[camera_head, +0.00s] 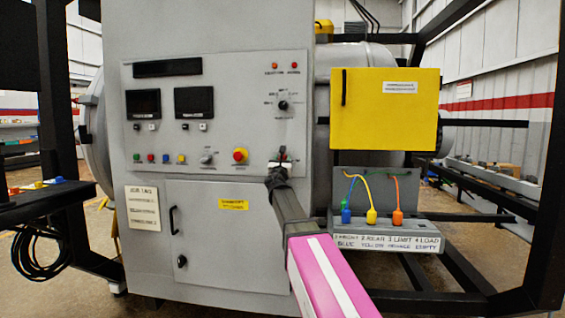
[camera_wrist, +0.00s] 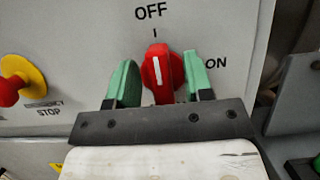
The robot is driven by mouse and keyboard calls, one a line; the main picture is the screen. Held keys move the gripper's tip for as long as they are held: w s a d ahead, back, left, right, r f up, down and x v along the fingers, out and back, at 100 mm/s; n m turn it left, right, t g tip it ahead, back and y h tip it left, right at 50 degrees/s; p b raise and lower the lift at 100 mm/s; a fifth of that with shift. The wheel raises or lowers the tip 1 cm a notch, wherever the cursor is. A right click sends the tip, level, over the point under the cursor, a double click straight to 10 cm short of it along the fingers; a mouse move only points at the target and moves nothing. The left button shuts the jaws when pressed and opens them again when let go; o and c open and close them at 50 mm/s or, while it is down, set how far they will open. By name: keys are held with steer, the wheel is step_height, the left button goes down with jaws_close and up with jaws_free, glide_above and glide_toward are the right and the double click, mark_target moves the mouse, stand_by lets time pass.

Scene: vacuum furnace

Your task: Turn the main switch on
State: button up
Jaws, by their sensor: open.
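The main switch (camera_wrist: 157,72) is a red rotary knob with a white pointer line, in the upper middle of the wrist view. Its pointer stands nearly upright, toward the OFF mark above it; the ON label (camera_wrist: 215,63) is to its right. My gripper (camera_wrist: 160,82) is open, with one green finger on each side of the knob. The left finger is slightly apart from it and the right finger is close beside it; contact cannot be told.
The red emergency stop button (camera_head: 240,155) on its yellow base is just left of the switch, and also shows in the wrist view (camera_wrist: 10,91). A yellow box (camera_head: 385,120) and a socket panel with coloured plugs (camera_head: 371,215) stand right of the arm. A cabinet door (camera_head: 215,255) is below.

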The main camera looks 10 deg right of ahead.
jaws_close()
steer(key=shift+m, duration=0.3)
steer(key=m+g+h, duration=0.1)
steer(key=m, duration=0.2)
steer(key=m+h, duration=0.2)
steer(key=m, duration=0.1)
steer(key=shift+d+g, duration=0.15)
steer(key=shift+g, duration=0.25)
steer(key=m+g+h, duration=0.1)
steer(key=m, duration=0.2)
steer(key=m+g+h, duration=0.1)
steer(key=m, duration=0.2)
steer(key=shift+d+f, duration=0.1)
steer(key=m+g, duration=0.1)
steer(key=m, duration=0.1)
steer(key=m+g, duration=0.1)
steer(key=m, duration=0.2)
steer(key=shift+d+f+m, duration=0.1)
steer(key=shift+f+m, duration=0.05)
steer(key=shift+m, duration=0.15)
steer(key=shift+s+f+m+g, duration=0.15)
steer(key=shift+m+g, duration=0.85)
steer(key=shift+m, duration=1.3)
